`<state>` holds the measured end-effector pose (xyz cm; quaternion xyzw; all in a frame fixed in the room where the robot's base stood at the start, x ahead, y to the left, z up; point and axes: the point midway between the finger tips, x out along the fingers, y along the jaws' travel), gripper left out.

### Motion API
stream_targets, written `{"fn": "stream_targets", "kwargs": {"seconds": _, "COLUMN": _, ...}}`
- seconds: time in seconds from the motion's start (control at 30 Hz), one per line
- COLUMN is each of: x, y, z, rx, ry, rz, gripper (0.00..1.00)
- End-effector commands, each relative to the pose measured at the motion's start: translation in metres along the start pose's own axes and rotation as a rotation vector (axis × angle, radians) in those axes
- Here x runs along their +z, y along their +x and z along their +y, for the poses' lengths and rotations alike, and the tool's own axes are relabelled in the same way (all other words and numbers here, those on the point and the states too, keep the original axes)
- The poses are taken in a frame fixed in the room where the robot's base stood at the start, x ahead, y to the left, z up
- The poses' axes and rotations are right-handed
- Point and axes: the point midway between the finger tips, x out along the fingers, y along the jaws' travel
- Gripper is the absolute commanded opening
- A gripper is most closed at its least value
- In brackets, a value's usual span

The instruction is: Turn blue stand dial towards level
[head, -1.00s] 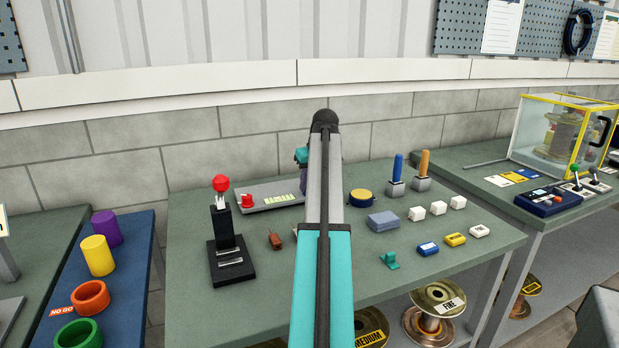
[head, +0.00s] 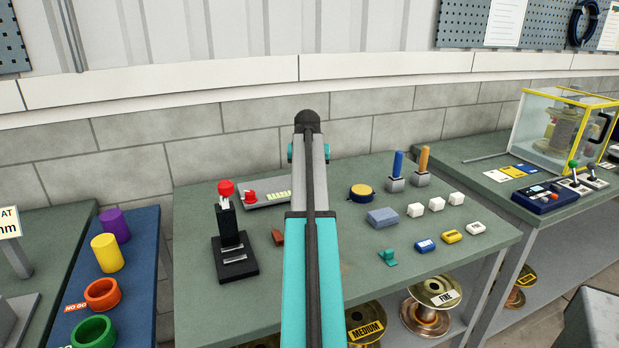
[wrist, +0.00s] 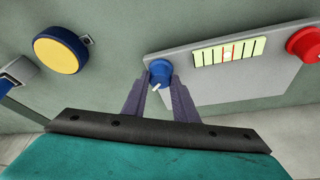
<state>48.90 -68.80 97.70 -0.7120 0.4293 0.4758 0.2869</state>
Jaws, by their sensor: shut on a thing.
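The blue dial (wrist: 161,71) sits on the grey stand panel (wrist: 205,92) in the wrist view, with a small white pointer on it. My gripper (wrist: 160,80) has its two fingers on either side of the dial and is shut on it. A pale yellow-green gauge (wrist: 243,50) with dark lines and a red mark near its middle lies right of the dial. A red dial (wrist: 305,44) is at the panel's far right. In the head view the panel (head: 263,204) shows partly, with the gauge (head: 279,196); my arm hides the blue dial and the gripper.
A yellow-topped round button (head: 360,192) stands right of my arm, near a grey-blue block (head: 382,218). A black stand with a red knob (head: 226,187) rises at the left. Several small blocks lie at the right of the green bench (head: 345,265).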

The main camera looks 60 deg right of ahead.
Motion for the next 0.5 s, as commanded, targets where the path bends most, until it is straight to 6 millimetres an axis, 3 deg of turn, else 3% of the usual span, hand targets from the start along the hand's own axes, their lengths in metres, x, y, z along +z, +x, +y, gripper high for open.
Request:
{"fn": "stream_targets", "kwargs": {"seconds": 0.33, "x": -0.0007, "y": -0.0001, "z": -0.0011, "rx": -0.001, "ry": 0.002, "rz": 0.002, "gripper": 0.04}}
{"fn": "stream_targets", "kwargs": {"seconds": 0.37, "x": -0.0007, "y": -0.0001, "z": -0.0011, "rx": -0.001, "ry": 0.002, "rz": 0.002, "gripper": 0.28}}
{"fn": "stream_targets", "kwargs": {"seconds": 0.47, "x": -0.0006, "y": -0.0001, "z": -0.0009, "rx": -0.001, "ry": 0.002, "rz": 0.002, "gripper": 0.44}}
{"fn": "stream_targets", "kwargs": {"seconds": 0.5, "x": -0.0006, "y": -0.0001, "z": -0.0008, "rx": -0.001, "ry": 0.002, "rz": 0.002, "gripper": 0.44}}
